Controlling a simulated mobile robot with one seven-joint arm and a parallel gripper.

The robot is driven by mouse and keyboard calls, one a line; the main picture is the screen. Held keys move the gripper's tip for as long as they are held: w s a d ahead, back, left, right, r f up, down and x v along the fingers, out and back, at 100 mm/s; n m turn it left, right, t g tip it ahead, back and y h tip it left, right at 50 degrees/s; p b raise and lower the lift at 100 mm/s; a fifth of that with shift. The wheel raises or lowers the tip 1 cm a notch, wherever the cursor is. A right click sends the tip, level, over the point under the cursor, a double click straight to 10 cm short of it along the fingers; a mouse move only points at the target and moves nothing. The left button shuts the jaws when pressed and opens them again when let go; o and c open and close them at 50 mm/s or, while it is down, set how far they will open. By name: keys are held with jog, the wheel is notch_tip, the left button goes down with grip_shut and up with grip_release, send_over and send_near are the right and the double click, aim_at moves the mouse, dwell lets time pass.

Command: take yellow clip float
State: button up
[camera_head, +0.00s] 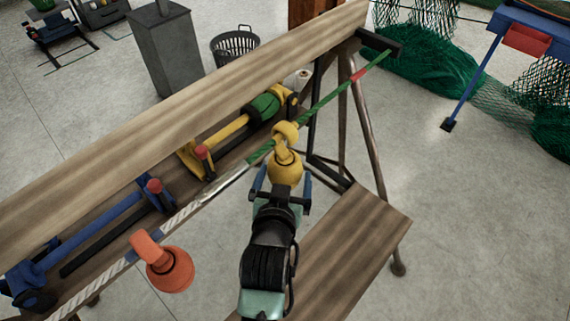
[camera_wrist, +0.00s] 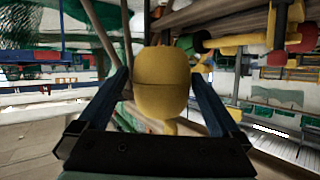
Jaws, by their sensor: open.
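The yellow clip float (camera_head: 285,168) hangs from the green part of the rope (camera_head: 322,100), its ring-like clip on the rope at the top. In the wrist view the float's rounded body (camera_wrist: 162,88) fills the middle, between my two blue fingers. My gripper (camera_head: 283,180) is open, with one finger on each side of the float; it also shows in the wrist view (camera_wrist: 158,78). A slight gap seems to show beside each finger, so I see no firm contact. My gripper partly hides the float's lower end in the head view.
An orange float (camera_head: 170,270) hangs on the white rope (camera_head: 185,212) to the left. Behind the rope, a wooden rack (camera_head: 130,130) holds blue and yellow tools. A wooden board (camera_head: 350,245) lies to the right of my arm. Green netting (camera_head: 425,70) lies at the back right.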

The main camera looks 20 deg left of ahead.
aim_at(286, 163)
jog(key=x, duration=0.4)
jog(key=shift+w+a, duration=0.25)
jog(key=shift+w, duration=0.15)
jog(key=c, duration=1.1)
jog(key=shift+r, duration=0.15)
jog(key=shift+c, duration=0.2)
